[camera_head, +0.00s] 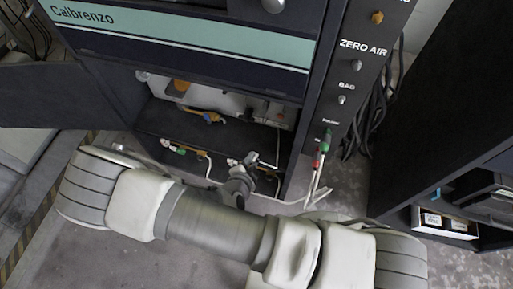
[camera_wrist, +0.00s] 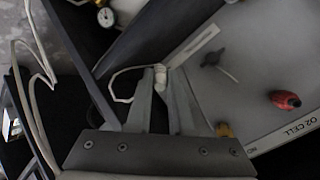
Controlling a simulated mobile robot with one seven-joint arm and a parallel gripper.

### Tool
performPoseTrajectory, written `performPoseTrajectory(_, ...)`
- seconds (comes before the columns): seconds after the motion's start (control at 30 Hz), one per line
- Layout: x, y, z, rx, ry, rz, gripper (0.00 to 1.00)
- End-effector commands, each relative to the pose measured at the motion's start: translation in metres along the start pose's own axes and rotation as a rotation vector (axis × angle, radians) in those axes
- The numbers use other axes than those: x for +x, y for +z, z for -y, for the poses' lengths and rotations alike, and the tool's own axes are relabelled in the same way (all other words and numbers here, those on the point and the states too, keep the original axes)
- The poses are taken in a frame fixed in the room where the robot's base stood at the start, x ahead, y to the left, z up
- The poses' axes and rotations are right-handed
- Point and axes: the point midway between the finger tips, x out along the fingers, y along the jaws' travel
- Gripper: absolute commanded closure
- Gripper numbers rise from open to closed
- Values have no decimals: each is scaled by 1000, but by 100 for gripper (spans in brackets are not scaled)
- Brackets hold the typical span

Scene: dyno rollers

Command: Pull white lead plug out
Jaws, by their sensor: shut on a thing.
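The white lead plug (camera_wrist: 160,74) sits between the fingertips of my gripper (camera_wrist: 161,84) in the wrist view. My gripper is shut on it. Its white lead (camera_wrist: 117,84) loops off to the left. A pale panel lies just behind the plug; I cannot tell whether the plug is seated in a socket or clear of it. In the head view my gripper (camera_head: 250,167) reaches into the lower opening of the dark cabinet, near its right side. The plug itself is too small to make out there.
The pale panel (camera_wrist: 245,65) carries a black knob (camera_wrist: 212,59) and a red fitting (camera_wrist: 285,99). In the head view, green and red plugs (camera_head: 322,147) hang on the right post. An open door (camera_head: 55,95) stands left. A dark cabinet (camera_head: 440,130) stands right.

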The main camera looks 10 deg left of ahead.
Motion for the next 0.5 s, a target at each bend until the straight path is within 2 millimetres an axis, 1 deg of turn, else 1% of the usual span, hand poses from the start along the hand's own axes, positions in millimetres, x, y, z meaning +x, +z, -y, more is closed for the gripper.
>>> performPoseTrajectory(0.13,2,0,0,-5,4,-4,100)
performPoseTrajectory(0.23,6,0,0,-6,4,-5,100)
performPoseTrajectory(0.5,31,-2,2,-5,3,-5,100)
